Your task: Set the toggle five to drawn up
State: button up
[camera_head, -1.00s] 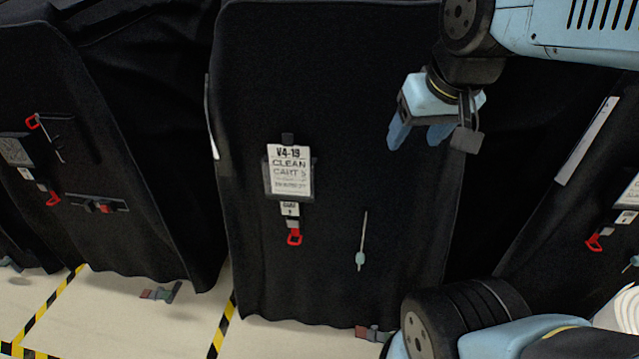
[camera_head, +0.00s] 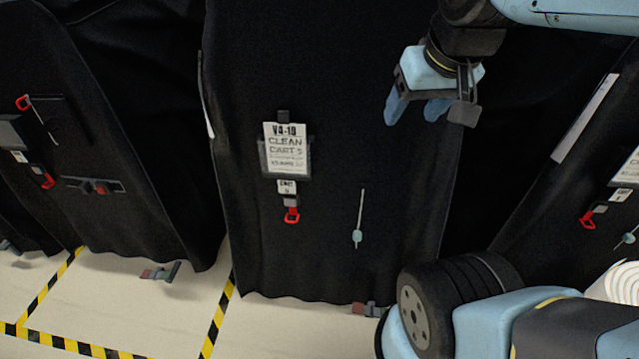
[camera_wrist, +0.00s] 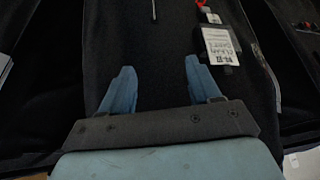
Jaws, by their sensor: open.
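A small teal toggle (camera_head: 357,237) sits near the lower end of a thin pale cord (camera_head: 362,207) on the black cover (camera_head: 330,110) of the middle cart. The cover's label (camera_head: 286,147) reads "CLEAN CART" with a last character that looks like 5. My gripper (camera_head: 411,115) is open and empty, above and right of the cord, fingers pointing down. In the wrist view, my gripper's two blue fingers (camera_wrist: 159,66) stand apart with dark cover between them. A short piece of the cord (camera_wrist: 154,10) shows at the top edge; the toggle is out of that view.
A red hook (camera_head: 291,215) hangs below the label. Other covered carts stand left (camera_head: 110,130) and right (camera_head: 560,200), the right one with another teal toggle (camera_head: 629,238). Yellow-black tape (camera_head: 217,318) marks the pale floor.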

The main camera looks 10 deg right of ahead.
aim_at(357, 237)
jog(key=u, duration=1)
jog(key=k, duration=1.7)
jog(key=z, duration=0.95)
jog(key=i, duration=1)
